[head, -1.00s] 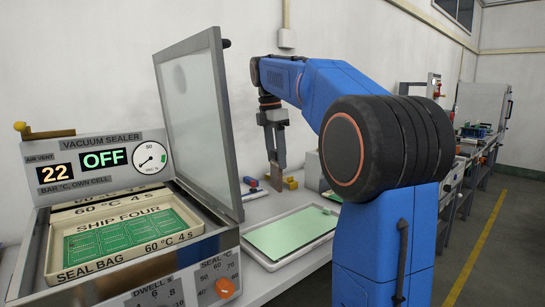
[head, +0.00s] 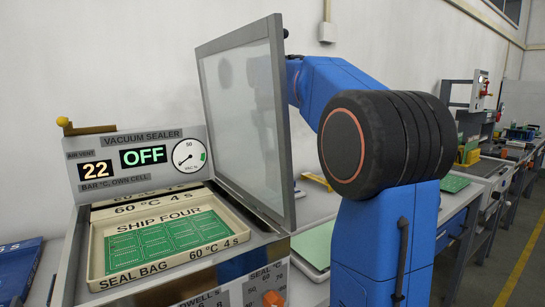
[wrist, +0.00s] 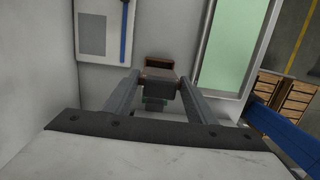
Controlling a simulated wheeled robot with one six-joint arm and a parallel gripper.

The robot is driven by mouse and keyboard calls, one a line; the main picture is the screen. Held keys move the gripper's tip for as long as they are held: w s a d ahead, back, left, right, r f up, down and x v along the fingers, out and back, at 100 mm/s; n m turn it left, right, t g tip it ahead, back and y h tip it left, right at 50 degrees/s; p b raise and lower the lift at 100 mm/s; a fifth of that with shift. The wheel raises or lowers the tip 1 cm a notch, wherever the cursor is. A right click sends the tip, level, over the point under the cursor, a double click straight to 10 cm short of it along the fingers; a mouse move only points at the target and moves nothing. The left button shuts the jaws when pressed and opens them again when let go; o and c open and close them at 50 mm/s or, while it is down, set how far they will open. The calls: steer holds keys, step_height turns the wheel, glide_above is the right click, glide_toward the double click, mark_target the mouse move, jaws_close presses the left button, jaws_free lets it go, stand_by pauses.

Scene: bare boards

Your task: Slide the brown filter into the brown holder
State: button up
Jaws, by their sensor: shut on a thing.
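In the wrist view my gripper (wrist: 158,88) is shut on a small piece with a brown rim (wrist: 159,63) and a dark grey face, held between the two fingertips. It appears to be the brown filter, though its full shape is partly covered by the fingers. In the head view the gripper and the held piece are hidden behind the raised lid of the vacuum sealer. I cannot make out the brown holder for certain in either view.
The vacuum sealer (head: 125,152) stands at left, its glass lid (head: 245,115) raised in front of my forearm. A green mat (head: 316,243) lies on the bench right of it and also shows in the wrist view (wrist: 228,45). A yellow item (head: 317,181) lies behind.

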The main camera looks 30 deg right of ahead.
steer(key=shift+f, duration=2.85)
steer(key=shift+f, duration=2.55)
steer(key=o, duration=1.1)
steer(key=shift+o, duration=0.2)
step_height(320, 180, up, 17)
steer(key=a, duration=0.2)
steer(key=shift+r, duration=0.15)
steer(key=shift+s, duration=0.1)
